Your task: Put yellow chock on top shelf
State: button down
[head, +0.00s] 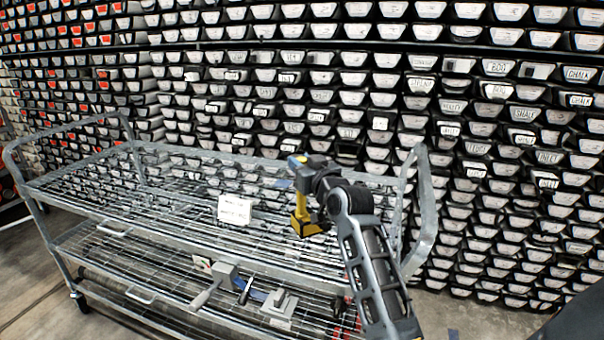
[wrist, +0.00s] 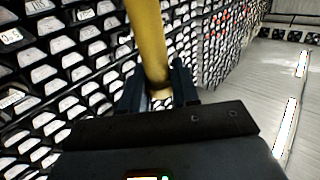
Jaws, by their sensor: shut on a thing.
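The yellow chock (head: 303,218) is in my gripper (head: 303,182), over the right part of the cart's top shelf (head: 165,212). In the head view its wider foot hangs below the gripper; I cannot tell whether it touches the wire mesh. In the wrist view the chock's yellow bar (wrist: 149,45) stands between the two dark fingers (wrist: 159,88), which are shut on it. Part of the chock is hidden by the gripper.
A white sign (head: 234,210) stands on the top shelf, left of the chock. The lower shelf (head: 120,262) holds several grey tools (head: 280,303). A raised handle (head: 421,205) bounds the cart on the right. Racks of core liners (head: 500,90) stand behind. The top shelf's left part is clear.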

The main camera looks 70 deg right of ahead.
jog(key=shift+f, duration=1.45)
jog(key=c, duration=1.3)
grip_release()
jog(key=shift+f, duration=0.2)
jog(key=o, duration=0.5)
jog(key=shift+r, duration=0.1)
